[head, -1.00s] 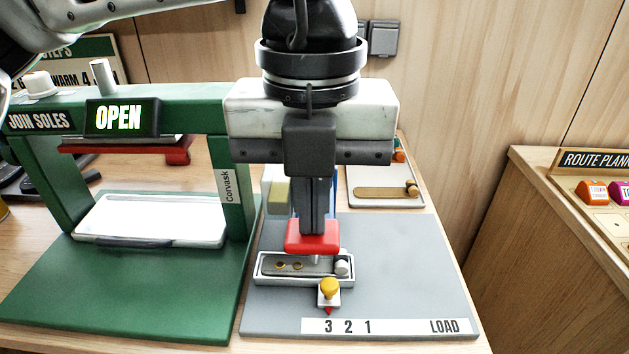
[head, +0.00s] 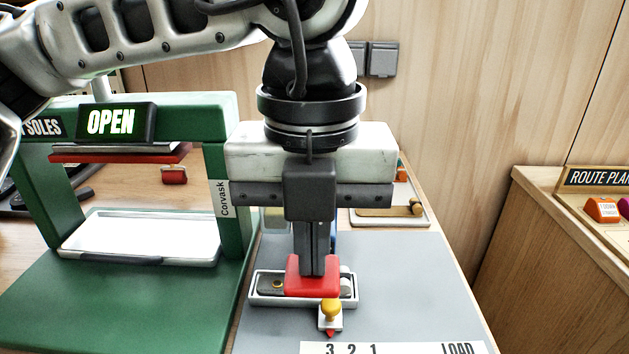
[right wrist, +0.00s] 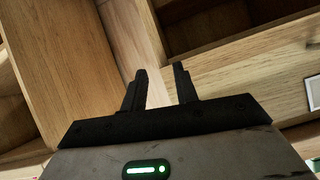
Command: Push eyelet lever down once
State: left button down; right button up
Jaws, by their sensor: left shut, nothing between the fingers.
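The red pad of the eyelet lever (head: 298,287) is in the middle of the head view. It is low over the small grey holder (head: 259,299) and hides part of it. One brass eyelet (head: 278,284) shows to the left of the pad. My left gripper (head: 313,270) points straight down with its fingers shut and empty. Its tips meet the top of the red pad. The rest of the lever is hidden behind the gripper. My right gripper (right wrist: 160,88) shows in the right wrist view with its fingers apart and nothing between them.
A yellow-knobbed slider (head: 330,312) stands in front of the holder by the marks 3 2 1 and LOAD. The green press (head: 225,200) with a lit OPEN sign (head: 111,122) is close on the left. The grey base plate (head: 410,300) is clear on the right.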

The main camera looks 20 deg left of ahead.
pick_arm(q)
jog(key=shift+r+p, duration=0.6)
jog(key=shift+r, duration=0.3)
jog(key=shift+r+p, duration=0.45)
jog(key=shift+r, duration=0.3)
jog(key=shift+r+p, duration=0.95)
jog(key=shift+r, duration=0.6)
notch_tip(320, 180, up, 7)
jog(key=p, duration=0.4)
jog(key=shift+f, duration=0.15)
pick_arm(e)
jog(key=r, duration=0.1)
jog(key=d+r+n, duration=0.1)
jog(key=shift+s+d+r+g+h, duration=0.1)
jog(key=shift+s+r+g+h, duration=0.1)
jog(key=shift+r+g+h, duration=0.2)
pick_arm(q)
jog(key=shift+s+f, duration=0.1)
